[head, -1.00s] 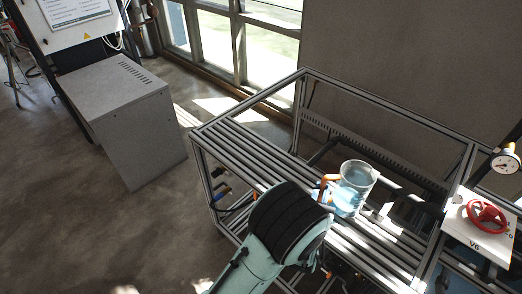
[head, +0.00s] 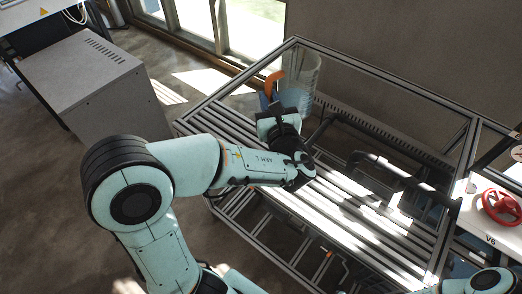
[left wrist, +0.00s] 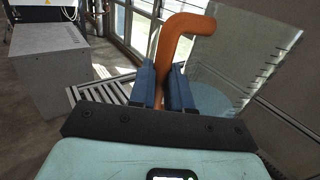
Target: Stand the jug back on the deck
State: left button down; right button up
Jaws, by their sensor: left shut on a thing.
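The clear jug (head: 303,75) with an orange handle (head: 273,83) shows near the far corner of the slatted metal deck (head: 340,213). It looks about upright in the head view, with something bluish in its lower part. My left gripper (head: 270,103) is shut on the handle. In the left wrist view the blue fingers (left wrist: 162,88) stand on both sides of the orange handle (left wrist: 185,28), and the jug (left wrist: 240,55) is on the right, with marks on its wall. The jug's base is hidden behind my gripper, so I cannot tell whether it touches the deck. My right gripper is out of view.
A metal frame with rails surrounds the deck, and a dark pipe (head: 385,168) runs on its right. A white panel with a red valve wheel (head: 502,207) stands at the right. A grey cabinet (head: 88,75) stands at the left. The deck's middle slats are bare.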

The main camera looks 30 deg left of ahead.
pick_arm(q)
jog(key=s+a+n+g+y, duration=0.3)
jog(key=s+a+g, duration=0.2)
jog(key=a, duration=0.2)
jog(key=shift+n, duration=0.3)
jog(key=f+b, duration=0.1)
jog(key=f, duration=0.5)
jog(key=f+b, duration=0.2)
jog(key=f, duration=0.5)
jog(key=f+b, duration=0.1)
jog(key=f, duration=0.5)
jog(key=shift+s+a+f, duration=0.15)
jog(key=shift+a, duration=0.15)
jog(key=shift+s+f+b, duration=0.1)
jog(key=shift+f+b, duration=0.2)
jog(key=shift+r, duration=0.1)
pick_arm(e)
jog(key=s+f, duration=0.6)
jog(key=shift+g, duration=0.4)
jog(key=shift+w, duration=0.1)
